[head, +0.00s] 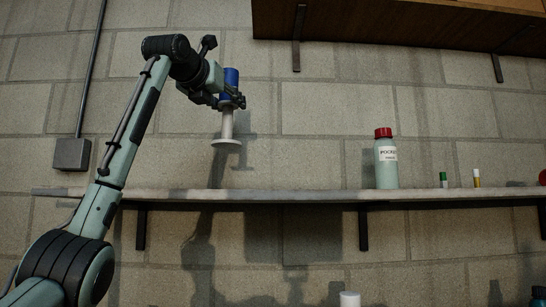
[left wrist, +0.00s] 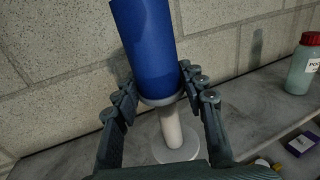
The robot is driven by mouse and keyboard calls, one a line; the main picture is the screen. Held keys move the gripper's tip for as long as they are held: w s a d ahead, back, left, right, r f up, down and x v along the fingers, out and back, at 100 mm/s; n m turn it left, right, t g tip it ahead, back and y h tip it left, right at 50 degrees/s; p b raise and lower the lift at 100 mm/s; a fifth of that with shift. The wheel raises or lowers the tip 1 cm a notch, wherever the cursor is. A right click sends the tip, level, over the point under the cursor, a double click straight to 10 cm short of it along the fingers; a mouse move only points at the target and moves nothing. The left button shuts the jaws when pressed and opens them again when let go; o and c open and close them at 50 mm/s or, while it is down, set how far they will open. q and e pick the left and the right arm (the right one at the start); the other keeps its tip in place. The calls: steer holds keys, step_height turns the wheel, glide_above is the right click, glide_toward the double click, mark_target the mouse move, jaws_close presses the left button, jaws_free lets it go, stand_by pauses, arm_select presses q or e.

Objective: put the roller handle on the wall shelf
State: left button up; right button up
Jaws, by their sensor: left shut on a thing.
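The roller handle has a blue cylinder (head: 231,80) on top, with a white stem and a round white disc (head: 226,143) at its lower end. My left gripper (head: 232,102) is shut on it near the bottom of the blue part and holds it roughly upright. The left wrist view shows the blue part (left wrist: 148,45) between the two fingers (left wrist: 163,98), with the white stem and disc below. The wall shelf (head: 270,195) is a long grey slab. In the head view the disc hangs clearly above it. My right gripper is not in view.
A pale green bottle with a red cap (head: 386,160) stands on the shelf to the right, with small green (head: 443,180) and yellow-white (head: 476,178) items beyond. A wooden upper shelf (head: 400,25) overhangs at top right. The shelf's left stretch is clear.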

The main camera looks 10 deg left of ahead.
arm_select(q)
steer(key=w+d+f, duration=0.4)
steer(key=w+f, duration=0.4)
steer(key=f, duration=0.1)
steer(key=shift+w+f, duration=0.35)
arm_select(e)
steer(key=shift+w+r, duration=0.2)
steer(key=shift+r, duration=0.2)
arm_select(q)
steer(key=shift+d, duration=0.1)
steer(key=o, duration=0.9)
steer(key=shift+f, duration=0.2)
steer(key=shift+c, duration=0.2)
steer(key=o, duration=0.5)
steer(key=shift+c, duration=0.2)
steer(key=shift+r, duration=0.1)
